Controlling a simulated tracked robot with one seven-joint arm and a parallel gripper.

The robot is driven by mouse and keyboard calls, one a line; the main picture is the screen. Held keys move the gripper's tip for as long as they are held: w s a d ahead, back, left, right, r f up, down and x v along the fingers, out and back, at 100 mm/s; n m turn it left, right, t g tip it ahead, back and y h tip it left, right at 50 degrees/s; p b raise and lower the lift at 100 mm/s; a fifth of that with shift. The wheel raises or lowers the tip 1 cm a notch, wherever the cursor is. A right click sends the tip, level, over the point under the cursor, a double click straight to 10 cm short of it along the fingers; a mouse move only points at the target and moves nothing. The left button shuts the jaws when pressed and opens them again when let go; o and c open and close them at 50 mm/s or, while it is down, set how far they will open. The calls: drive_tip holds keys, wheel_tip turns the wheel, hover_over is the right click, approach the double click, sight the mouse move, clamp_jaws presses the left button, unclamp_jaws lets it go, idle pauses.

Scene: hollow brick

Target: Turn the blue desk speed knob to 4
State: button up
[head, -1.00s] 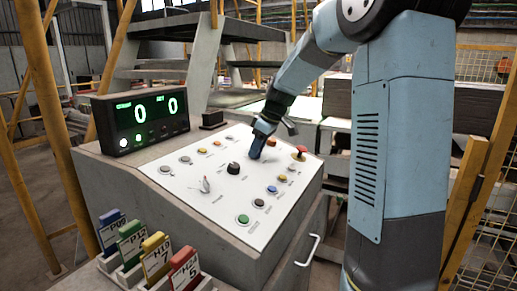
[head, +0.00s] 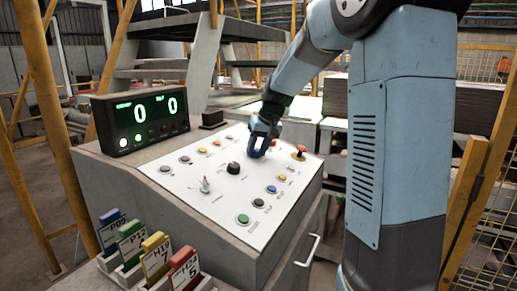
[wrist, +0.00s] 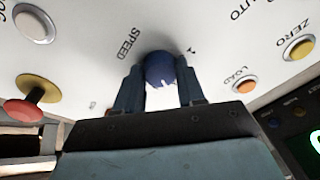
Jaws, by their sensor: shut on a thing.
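The blue speed knob (wrist: 160,70) sits on the white sloped panel, with the word SPEED printed beside it in the wrist view. My gripper (wrist: 160,92) is shut on the knob, one finger on each side of it. In the head view my gripper (head: 262,142) is over the upper right part of the panel and mostly hides the knob. A numeral is printed near the knob in the wrist view, too small to read surely. The knob's pointer cannot be made out.
The white panel (head: 215,207) carries several coloured buttons, a black knob (head: 233,168) and a toggle switch (head: 205,187). A red mushroom button (head: 300,150) stands right of my gripper. A display (head: 142,120) reading 0 and 0 stands at the panel's back left. Coloured tags (head: 157,257) stand in front.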

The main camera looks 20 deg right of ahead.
drive_tip(key=m, duration=0.6)
drive_tip(key=shift+h, duration=0.3)
idle(0.4)
drive_tip(key=o, duration=1)
drive_tip(key=shift+o, duration=0.2)
drive_tip(key=v, duration=1.3)
drive_tip(key=shift+r, duration=0.3)
drive_tip(key=shift+s, duration=0.1)
